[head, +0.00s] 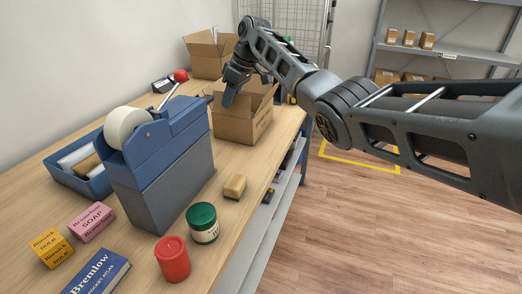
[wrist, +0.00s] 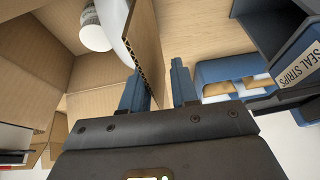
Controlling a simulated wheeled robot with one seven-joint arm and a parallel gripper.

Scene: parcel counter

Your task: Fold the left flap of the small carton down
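The small carton (head: 240,129) stands on the counter with its top open and flaps up. My gripper (head: 228,97) points down at its left side in the head view. In the wrist view my gripper (wrist: 158,88) is open, its two blue fingers apart. A raised cardboard flap (wrist: 146,42), seen nearly edge-on, reaches down between the fingers, close to the left finger. I cannot tell whether they touch. The open carton inside (wrist: 30,80) shows at left in the wrist view, with a white rounded item (wrist: 94,28) partly hidden by the flap.
A blue tape dispenser (head: 160,150) stands in front of the carton, with a blue tray (head: 85,180) beside it. Another open carton (head: 207,57) stands behind. Counter right of the dispenser is mostly clear.

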